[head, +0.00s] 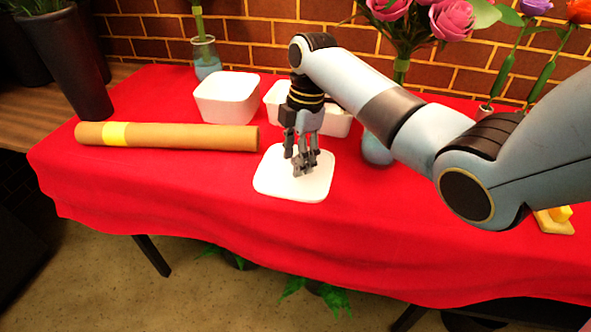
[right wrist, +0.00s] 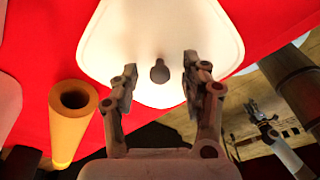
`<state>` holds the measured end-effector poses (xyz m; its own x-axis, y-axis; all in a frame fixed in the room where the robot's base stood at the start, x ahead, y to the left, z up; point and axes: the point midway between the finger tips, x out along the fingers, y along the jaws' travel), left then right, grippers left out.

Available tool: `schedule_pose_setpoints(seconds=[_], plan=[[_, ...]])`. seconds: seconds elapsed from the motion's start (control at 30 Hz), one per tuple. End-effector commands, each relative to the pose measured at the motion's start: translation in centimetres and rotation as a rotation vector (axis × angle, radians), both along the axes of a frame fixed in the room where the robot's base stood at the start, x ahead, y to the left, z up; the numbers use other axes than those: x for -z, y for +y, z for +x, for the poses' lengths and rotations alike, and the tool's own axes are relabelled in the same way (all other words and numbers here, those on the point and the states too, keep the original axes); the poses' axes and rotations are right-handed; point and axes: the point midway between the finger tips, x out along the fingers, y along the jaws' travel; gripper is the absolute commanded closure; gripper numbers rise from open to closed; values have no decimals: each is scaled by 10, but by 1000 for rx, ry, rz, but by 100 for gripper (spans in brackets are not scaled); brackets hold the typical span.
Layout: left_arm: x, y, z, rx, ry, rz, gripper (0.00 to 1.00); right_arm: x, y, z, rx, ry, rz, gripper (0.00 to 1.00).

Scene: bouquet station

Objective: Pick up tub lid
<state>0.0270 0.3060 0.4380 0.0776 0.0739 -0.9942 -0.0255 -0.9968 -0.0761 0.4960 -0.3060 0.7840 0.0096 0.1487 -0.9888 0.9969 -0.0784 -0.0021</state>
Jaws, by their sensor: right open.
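The tub lid (head: 270,183) is white and square with rounded corners and lies flat on the red cloth near the front middle of the table. In the right wrist view the lid (right wrist: 128,42) fills the upper middle, with a small dark knob (right wrist: 159,72) at its centre. My right gripper (head: 303,167) points down over the lid. Its open fingers (right wrist: 160,80) appear on either side of the knob, with visible gaps. My left gripper (right wrist: 267,128) shows small at the right of the right wrist view, away from the lid; its jaws are too small to judge.
A white tub (head: 226,100) stands behind the lid. Another white tub (head: 340,122) is partly hidden by my right gripper. A brown paper roll (head: 190,137) lies left of the lid. A vase (head: 376,150) stands close on the right, partly behind my arm. The cloth in front is clear.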

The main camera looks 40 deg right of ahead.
Motion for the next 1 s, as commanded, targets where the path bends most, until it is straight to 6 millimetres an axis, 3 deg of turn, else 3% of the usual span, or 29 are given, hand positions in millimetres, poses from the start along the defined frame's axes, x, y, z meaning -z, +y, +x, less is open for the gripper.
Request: schedule_pose_setpoints(seconds=[0.23, 0.6, 0.87, 1.0], plan=[[0, 0, 0, 0, 1, 0, 60, 2, 0, 0, 0, -1, 0, 53], [0, 0, -1, 0, 1, 0, 60, 1, 0, 0, 0, -1, 0, 100], [0, 0, -1, 0, 1, 0, 60, 1, 0, 0, 0, -1, 0, 100], [-2, 0, 0, 0, 0, 0, 60, -9, 0, 1, 0, -5, 0, 100]])
